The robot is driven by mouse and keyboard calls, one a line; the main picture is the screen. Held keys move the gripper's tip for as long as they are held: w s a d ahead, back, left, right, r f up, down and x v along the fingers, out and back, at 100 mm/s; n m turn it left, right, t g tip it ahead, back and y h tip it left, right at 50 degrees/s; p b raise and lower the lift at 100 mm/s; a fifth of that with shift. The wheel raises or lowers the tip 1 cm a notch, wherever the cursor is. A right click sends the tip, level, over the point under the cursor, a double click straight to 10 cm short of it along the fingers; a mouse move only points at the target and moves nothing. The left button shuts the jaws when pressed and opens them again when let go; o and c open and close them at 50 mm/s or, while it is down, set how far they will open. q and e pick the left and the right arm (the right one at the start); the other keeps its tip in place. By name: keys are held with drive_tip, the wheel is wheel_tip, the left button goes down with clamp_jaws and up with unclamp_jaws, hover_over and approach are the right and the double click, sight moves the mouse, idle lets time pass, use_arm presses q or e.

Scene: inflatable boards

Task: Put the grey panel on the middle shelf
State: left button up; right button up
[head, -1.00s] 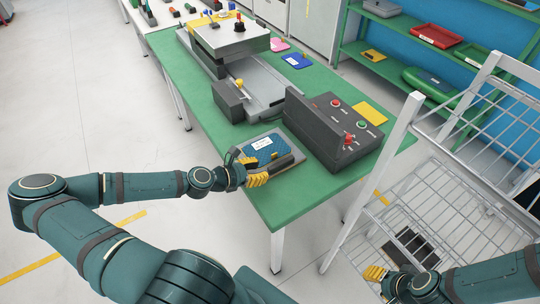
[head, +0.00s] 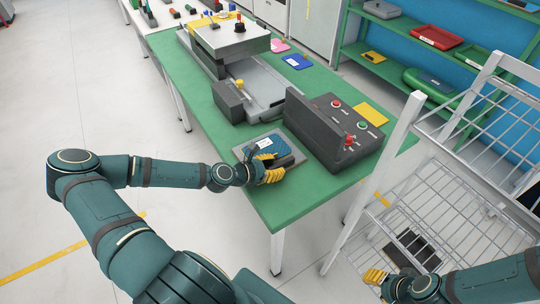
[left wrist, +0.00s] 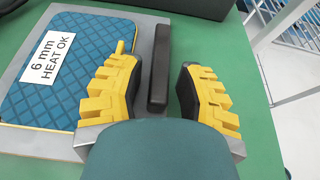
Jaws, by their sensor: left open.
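The grey panel (head: 240,152) lies flat near the front edge of the green table. It also shows in the left wrist view (left wrist: 144,42). A blue quilted pad (left wrist: 75,62) with a white "6 mm HEAT OK" label lies on it, and a black bar handle (left wrist: 158,68) runs along its right side. My left gripper (head: 279,165) is open over that side, its yellow fingers on either side of the handle, with gaps showing. My right gripper (head: 375,276) is low at the bottom right by the wire rack. The rack's middle shelf (head: 445,205) shows bare wires.
A dark control box (head: 320,140) with buttons stands just behind the panel. A grey machine (head: 235,70) is farther back on the green table (head: 300,200). A dark flat item (head: 412,250) lies low in the rack. A white post (head: 375,180) borders the rack's near side.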

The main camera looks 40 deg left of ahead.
use_arm(q)
clamp_jaws()
